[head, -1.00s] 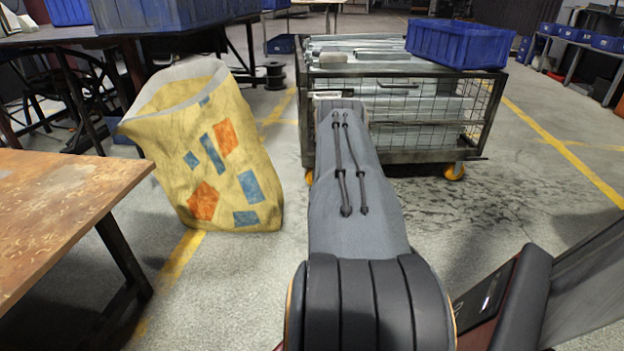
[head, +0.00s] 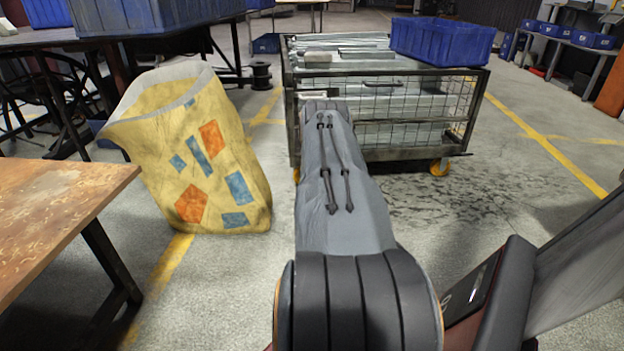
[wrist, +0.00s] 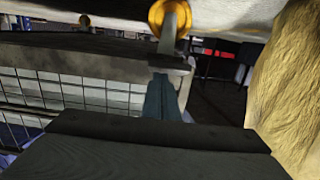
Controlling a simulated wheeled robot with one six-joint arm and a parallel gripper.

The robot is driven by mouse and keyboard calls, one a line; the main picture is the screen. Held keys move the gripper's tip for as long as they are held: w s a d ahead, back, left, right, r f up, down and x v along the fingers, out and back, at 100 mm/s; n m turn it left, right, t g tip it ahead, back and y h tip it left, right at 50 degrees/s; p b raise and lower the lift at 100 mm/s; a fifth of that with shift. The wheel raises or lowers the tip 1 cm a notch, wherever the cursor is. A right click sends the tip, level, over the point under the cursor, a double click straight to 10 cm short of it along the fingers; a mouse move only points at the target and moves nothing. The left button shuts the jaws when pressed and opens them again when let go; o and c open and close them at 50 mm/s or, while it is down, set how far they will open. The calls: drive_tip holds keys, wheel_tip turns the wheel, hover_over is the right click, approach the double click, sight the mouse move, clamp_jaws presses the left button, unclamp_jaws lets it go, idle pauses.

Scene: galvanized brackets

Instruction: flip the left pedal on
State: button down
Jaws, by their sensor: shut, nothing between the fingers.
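The cart (head: 375,154) is a dark metal frame with mesh sides on yellow-wheeled casters. Its left caster (head: 296,175) barely shows beside my arm in the head view. In the wrist view, which looks upside down, a yellow caster wheel (wrist: 170,14) with a grey metal part hangs at the top centre, by the cart's corner. I cannot clearly make out a pedal on it. My gripper (wrist: 162,82) is shut and empty, its fingers pointing at the cart's corner just below that caster in the picture. I cannot tell whether they touch. The head view hides my gripper behind my arm.
A yellow patterned bag (head: 205,160) stands on the floor left of my arm; its side (wrist: 290,80) fills the wrist view's right edge. A worktable (head: 60,200) is at the near left. A blue bin (head: 442,42) sits on the cart. Floor right of the cart is clear.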

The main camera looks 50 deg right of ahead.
drive_tip(key=r+p+v, duration=0.1)
drive_tip(key=p+v, duration=0.6)
drive_tip(key=v, duration=0.4)
drive_tip(key=shift+s+r+p, duration=0.2)
drive_tip(key=shift+r+p, duration=0.05)
drive_tip(key=shift+p, duration=0.05)
